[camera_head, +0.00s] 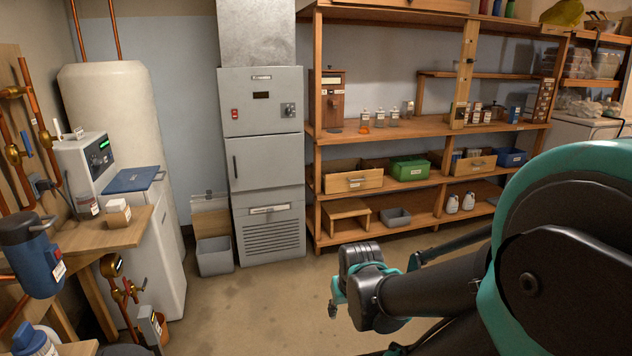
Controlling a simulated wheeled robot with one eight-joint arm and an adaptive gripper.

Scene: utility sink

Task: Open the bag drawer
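A wooden drawer (352,181) with a metal handle sits at the left of the shelf's middle level, and a second wooden drawer (473,164) with a handle sits farther right on it. Both fronts look closed or nearly so. Their labels are too small to read, so I cannot tell which is the bag drawer. My arm reaches in from the lower right. My gripper (333,308) is small, partly hidden by my arm's links, in front of the shelf and apart from both drawers. I cannot make out its fingers or anything held.
A green bin (409,169) and a blue bin (511,157) share the drawers' shelf level. A wooden step stool (346,213) and a grey bin (396,217) stand below. A grey furnace (265,160) stands left of the shelf. The floor (250,305) between is clear.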

